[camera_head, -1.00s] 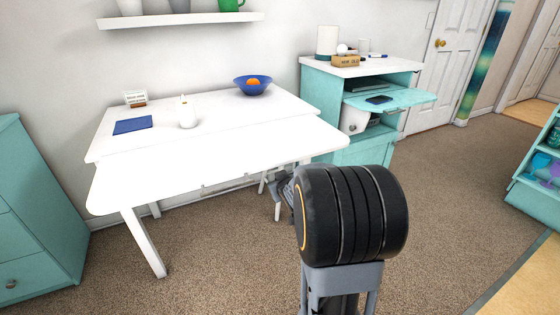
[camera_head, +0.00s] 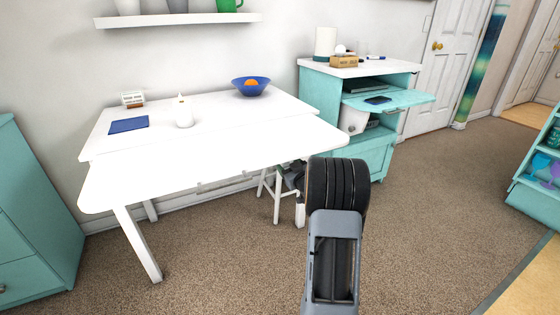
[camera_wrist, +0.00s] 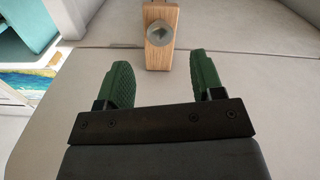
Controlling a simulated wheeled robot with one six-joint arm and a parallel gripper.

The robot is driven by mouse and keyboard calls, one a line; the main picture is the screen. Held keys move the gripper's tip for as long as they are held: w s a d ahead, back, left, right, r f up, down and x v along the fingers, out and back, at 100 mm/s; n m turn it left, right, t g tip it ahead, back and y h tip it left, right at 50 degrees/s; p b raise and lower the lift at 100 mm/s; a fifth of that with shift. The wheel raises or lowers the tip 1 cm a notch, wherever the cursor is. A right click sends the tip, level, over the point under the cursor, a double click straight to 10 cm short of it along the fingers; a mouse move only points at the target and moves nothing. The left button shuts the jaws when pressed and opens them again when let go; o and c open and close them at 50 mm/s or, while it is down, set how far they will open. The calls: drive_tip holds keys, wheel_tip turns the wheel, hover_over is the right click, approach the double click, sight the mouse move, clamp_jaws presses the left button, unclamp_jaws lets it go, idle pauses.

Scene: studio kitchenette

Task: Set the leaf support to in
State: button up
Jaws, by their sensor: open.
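The white table (camera_head: 215,118) stands against the wall with its front leaf (camera_head: 190,172) raised level. In the wrist view, a pale underside (camera_wrist: 245,95) fills most of the picture. A wooden bar with a round grey knob on its end, seemingly the leaf support (camera_wrist: 158,52), shows at the top middle. My gripper (camera_wrist: 163,75) is open, its two green fingers spread and empty. The bar's end lies ahead, between the lines of the fingers and apart from both.
On the table are a blue bowl (camera_head: 251,86) with an orange fruit, a white candle (camera_head: 184,114), a blue mat (camera_head: 129,125) and a small sign (camera_head: 132,99). A white stool (camera_head: 277,195) stands under the table. A teal cabinet (camera_head: 375,155) stands right; carpet is clear in front.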

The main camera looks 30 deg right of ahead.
drive_tip(key=shift+w+d+b, duration=0.15)
drive_tip(key=shift+w+b, duration=0.1)
drive_tip(key=shift+w, duration=0.95)
drive_tip(key=shift+w+d+b, duration=0.2)
drive_tip(key=shift+w+b, duration=0.1)
drive_tip(key=shift+w, duration=0.85)
drive_tip(key=shift+w+d+b, duration=0.15)
drive_tip(key=shift+w+b, duration=0.1)
drive_tip(key=shift+w, duration=0.95)
clamp_jaws()
